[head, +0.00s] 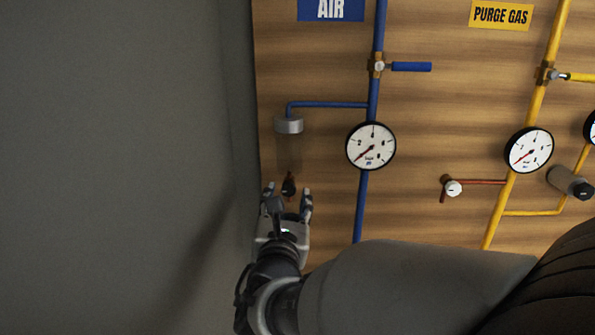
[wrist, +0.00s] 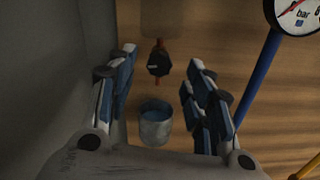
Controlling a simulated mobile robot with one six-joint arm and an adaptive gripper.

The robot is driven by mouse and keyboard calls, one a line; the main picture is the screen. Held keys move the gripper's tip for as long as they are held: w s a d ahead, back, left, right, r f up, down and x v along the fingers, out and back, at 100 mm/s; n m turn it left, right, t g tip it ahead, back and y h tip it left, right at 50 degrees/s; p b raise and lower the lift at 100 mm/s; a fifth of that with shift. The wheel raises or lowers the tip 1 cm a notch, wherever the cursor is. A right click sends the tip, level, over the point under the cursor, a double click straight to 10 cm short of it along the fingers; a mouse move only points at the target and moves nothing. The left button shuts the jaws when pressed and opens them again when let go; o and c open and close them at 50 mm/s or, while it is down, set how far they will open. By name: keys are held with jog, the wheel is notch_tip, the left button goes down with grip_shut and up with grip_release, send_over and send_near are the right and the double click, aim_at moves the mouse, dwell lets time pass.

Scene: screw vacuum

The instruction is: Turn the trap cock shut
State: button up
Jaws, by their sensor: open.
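The trap cock is a small black knob (head: 289,185) on a short copper stub under the clear trap bowl (head: 289,152). It also shows in the wrist view (wrist: 159,63), with a small pale mark on its left side; whether it is open or shut I cannot tell. My gripper (head: 287,197) is open and empty just below the cock in the head view. In the wrist view my gripper (wrist: 161,72) has a finger on each side of the cock, with clear gaps; no contact shows.
A small metal cup (wrist: 155,122) with bluish contents sits below the cock, between my fingers in the wrist view. A grey wall (head: 235,130) is close on the left. The blue pipe (head: 362,205) and gauge (head: 371,146) stand to the right.

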aim_at(288, 189)
jog(key=shift+w, duration=1.2)
jog(key=shift+c, duration=0.2)
jog(key=c, duration=1)
jog(key=m+b, duration=0.1)
jog(key=b, duration=0.1)
jog(key=shift+d+b, duration=0.1)
jog(key=shift+b, duration=0.25)
jog(key=o, duration=1)
jog(key=shift+o, duration=0.2)
